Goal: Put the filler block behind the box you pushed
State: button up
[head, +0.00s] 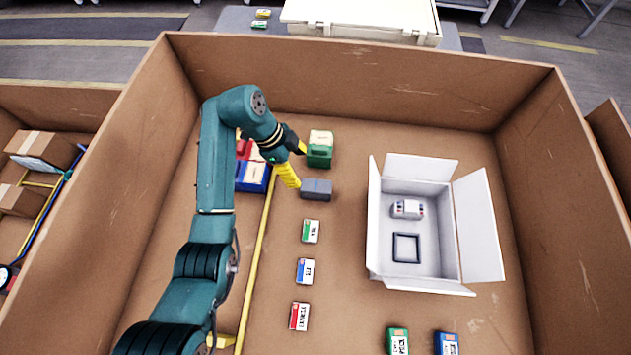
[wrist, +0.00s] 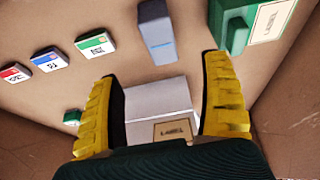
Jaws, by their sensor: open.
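The plain grey block (head: 317,190), which looks like the filler block, lies on the cardboard floor just in front of the green box (head: 319,156). In the wrist view the grey block (wrist: 157,32) is beyond the fingertips, left of the green box (wrist: 232,18). My gripper (head: 301,168) is open beside the grey block, to its upper left, and not around it. In the wrist view my open gripper (wrist: 161,70) has a pale box with a tan label (wrist: 155,98) showing between its yellow fingers; I cannot tell whether it touches them. Which box was pushed cannot be told.
Red and blue boxes (head: 252,178) stand left of my gripper, partly hidden by my arm. A green card (head: 311,231), a blue card (head: 305,271) and a red card (head: 299,316) lie in a column. An open white box (head: 435,270) stands right. Cardboard walls surround the floor.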

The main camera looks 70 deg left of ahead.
aim_at(320, 191)
jog(key=b+x, duration=0.4)
jog(key=x, duration=1)
jog(key=shift+w+d+f+b, duration=0.1)
jog(key=shift+w+f+b, duration=0.1)
jog(key=shift+f+b, duration=0.15)
jog(key=shift+r, duration=0.1)
jog(key=c, duration=1.1)
jog(key=shift+c, duration=0.2)
notch_tip(320, 191, up, 10)
jog(key=p, duration=0.3)
jog(key=shift+p, duration=0.4)
